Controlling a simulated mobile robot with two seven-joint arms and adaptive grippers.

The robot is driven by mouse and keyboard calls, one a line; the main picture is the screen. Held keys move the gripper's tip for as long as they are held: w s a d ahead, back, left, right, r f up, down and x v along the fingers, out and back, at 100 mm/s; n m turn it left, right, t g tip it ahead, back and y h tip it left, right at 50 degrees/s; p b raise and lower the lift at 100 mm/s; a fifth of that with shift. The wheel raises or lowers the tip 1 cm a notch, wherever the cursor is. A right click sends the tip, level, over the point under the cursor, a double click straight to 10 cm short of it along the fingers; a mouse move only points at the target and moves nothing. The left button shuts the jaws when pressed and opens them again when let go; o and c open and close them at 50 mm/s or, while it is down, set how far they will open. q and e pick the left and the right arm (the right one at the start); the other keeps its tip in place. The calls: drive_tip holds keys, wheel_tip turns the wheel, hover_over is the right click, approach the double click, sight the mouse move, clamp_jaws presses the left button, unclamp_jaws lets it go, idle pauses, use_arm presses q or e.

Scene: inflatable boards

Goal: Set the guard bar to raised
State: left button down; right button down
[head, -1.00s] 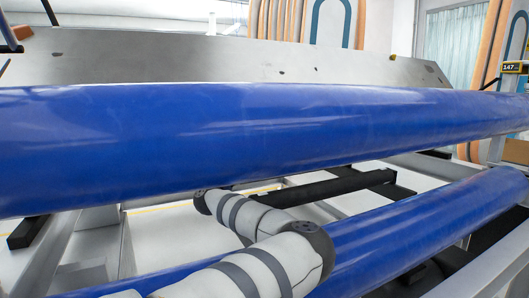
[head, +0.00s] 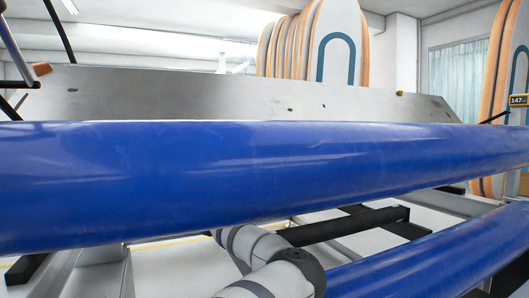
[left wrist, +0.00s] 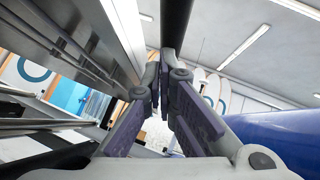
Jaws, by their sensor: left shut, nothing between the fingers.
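No part is clearly marked as the guard bar. A dark bar (left wrist: 176,22) runs down from the top of the left wrist view and ends behind my fingertips; I cannot tell if they touch it. My left gripper (left wrist: 167,58) is shut and empty, its fingertips together. In the head view a thick blue roller (head: 250,170) crosses the whole picture, with a second blue roller (head: 440,250) lower right. One of my arms passes under the upper roller, and its gripper is hidden there. My right gripper is not in view.
A grey metal panel (head: 220,95) stands behind the upper roller. A black beam (head: 345,225) lies between the rollers. In the left wrist view, a metal frame (left wrist: 85,50) is close on the left and a blue roller (left wrist: 285,135) on the right. Boards (head: 335,45) stand at the back.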

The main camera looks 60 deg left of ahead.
use_arm(q)
drive_tip(key=v, duration=0.7)
drive_tip(key=shift+s+f, duration=0.2)
